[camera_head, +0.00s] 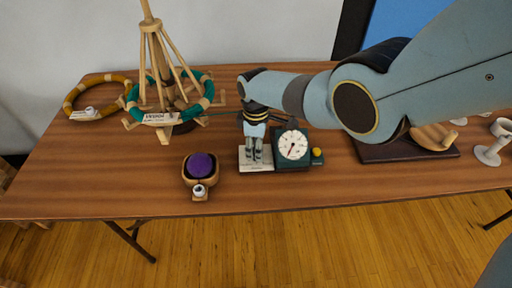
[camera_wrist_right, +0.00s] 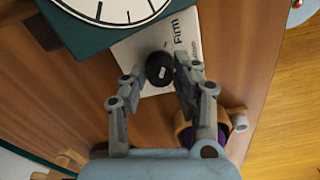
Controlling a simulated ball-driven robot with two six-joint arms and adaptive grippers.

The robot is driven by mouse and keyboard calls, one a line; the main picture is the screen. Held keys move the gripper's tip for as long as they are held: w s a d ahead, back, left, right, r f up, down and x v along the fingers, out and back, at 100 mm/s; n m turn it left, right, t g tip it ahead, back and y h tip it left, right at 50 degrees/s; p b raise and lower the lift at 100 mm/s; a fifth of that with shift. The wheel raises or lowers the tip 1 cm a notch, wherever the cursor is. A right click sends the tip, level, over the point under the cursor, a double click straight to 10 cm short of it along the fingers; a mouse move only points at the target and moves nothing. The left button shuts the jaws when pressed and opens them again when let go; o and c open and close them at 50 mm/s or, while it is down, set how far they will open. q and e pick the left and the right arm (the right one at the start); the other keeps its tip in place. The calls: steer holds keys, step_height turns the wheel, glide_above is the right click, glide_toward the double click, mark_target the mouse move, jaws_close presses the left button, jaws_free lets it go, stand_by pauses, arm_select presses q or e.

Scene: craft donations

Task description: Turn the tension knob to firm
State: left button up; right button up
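The tension knob (camera_wrist_right: 159,68) is small, round and black with a pale mark on top. It stands on a white plate (camera_wrist_right: 195,34) that bears the word "Firm", beside a dark green dial box. The plate also shows in the head view (camera_head: 257,166), where my gripper hides the knob. My right gripper (camera_head: 256,158) points down over the plate. In the right wrist view its two fingers (camera_wrist_right: 160,80) stand apart, one on each side of the knob; whether they touch it I cannot tell. My left gripper is not in view.
The dial box (camera_head: 278,160) has a white dial (camera_head: 293,145) and a yellow ball at its right. A purple ball (camera_head: 200,165) sits in a wooden holder to the left. A wooden yarn swift (camera_head: 150,60) carries a green skein. The front middle of the table (camera_head: 335,185) is clear.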

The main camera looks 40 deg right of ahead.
steer(key=o, duration=0.5)
steer(key=shift+c, duration=0.2)
steer(key=shift+r, duration=0.1)
step_height(320, 180, up, 12)
stand_by(0.6)
